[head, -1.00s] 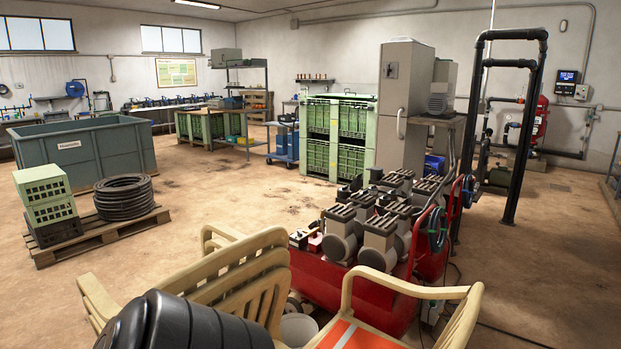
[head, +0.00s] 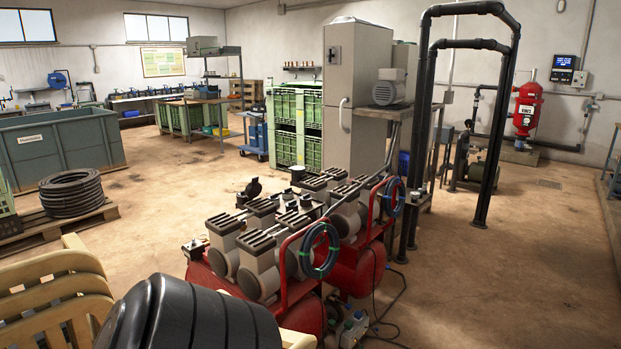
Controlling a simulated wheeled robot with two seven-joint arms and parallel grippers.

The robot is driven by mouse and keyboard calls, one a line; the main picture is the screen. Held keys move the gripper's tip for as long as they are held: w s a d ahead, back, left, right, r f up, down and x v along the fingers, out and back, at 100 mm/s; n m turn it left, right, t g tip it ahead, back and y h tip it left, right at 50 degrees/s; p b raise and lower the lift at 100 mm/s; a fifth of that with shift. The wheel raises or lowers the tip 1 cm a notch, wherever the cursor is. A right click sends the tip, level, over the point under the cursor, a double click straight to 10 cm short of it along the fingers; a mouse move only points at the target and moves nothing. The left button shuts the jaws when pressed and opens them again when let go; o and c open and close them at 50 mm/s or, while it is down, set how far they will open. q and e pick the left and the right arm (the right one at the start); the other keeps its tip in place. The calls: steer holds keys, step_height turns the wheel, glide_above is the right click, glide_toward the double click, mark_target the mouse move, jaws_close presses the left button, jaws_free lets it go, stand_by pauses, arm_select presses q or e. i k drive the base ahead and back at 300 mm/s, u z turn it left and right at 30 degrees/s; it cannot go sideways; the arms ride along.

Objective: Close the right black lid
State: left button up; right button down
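I cannot make out a black lid for certain in the head view. A black, ribbed, rounded form (head: 190,318) fills the bottom left edge; it keeps nearly the same place in the picture as before, so it may be part of me. Neither of my grippers shows in this view.
Red compressors (head: 318,315) with grey motor heads stand close in front. Beige plastic chairs (head: 55,295) are at bottom left. A black pipe frame (head: 492,150) stands right of a grey cabinet (head: 355,95). Open floor (head: 500,270) lies at right; a hose trails across it.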

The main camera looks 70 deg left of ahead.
mark_target(254, 189)
steer(key=u, duration=0.05)
steer(key=i, duration=0.45)
steer(key=u, duration=1.05)
steer(key=i, duration=3.45)
steer(key=z, duration=4.55)
